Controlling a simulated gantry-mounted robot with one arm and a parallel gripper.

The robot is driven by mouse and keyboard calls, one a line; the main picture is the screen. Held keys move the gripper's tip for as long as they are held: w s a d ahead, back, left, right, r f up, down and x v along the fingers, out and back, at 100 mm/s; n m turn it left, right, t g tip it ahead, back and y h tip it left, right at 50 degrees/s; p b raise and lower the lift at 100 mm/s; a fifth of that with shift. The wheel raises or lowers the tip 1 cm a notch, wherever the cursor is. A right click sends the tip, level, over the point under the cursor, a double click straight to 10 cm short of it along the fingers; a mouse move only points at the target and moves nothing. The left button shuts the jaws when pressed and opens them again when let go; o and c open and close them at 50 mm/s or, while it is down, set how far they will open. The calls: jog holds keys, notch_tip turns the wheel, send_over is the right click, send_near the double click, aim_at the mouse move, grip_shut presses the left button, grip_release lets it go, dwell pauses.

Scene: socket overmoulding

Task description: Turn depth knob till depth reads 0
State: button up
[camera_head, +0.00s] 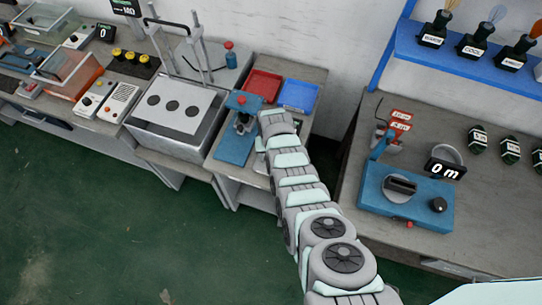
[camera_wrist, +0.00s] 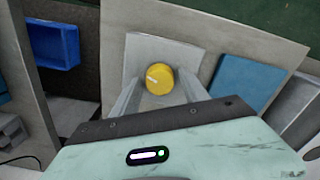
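A round yellow knob (camera_wrist: 159,78) with a white pointer mark shows in the wrist view, in front of a pale grey panel (camera_wrist: 188,55). The mark points to the left. My gripper (camera_wrist: 158,84) has one grey finger on each side of the knob, with a gap between them; it appears open, and I see no clear contact. In the head view my arm reaches the middle bench beside a blue press (camera_head: 237,140), and hides the yellow knob. A black display (camera_head: 446,169) reading "0 m" stands on the right bench; whether it gives the depth cannot be told.
A red tray (camera_head: 263,84) and a blue tray (camera_head: 298,95) lie behind my arm's end. A blue device (camera_head: 405,200) with a black knob (camera_head: 438,204) sits on the right bench. A metal bath (camera_head: 180,110) stands left. Green floor lies between benches.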

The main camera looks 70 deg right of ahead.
jog(key=shift+o, duration=0.6)
jog(key=shift+r, duration=0.1)
jog(key=shift+w+d+r, duration=0.1)
jog(key=shift+r, duration=0.35)
notch_tip(320, 180, up, 10)
jog(key=b, duration=0.1)
jog(key=shift+b, duration=0.35)
jog(key=shift+f, duration=0.1)
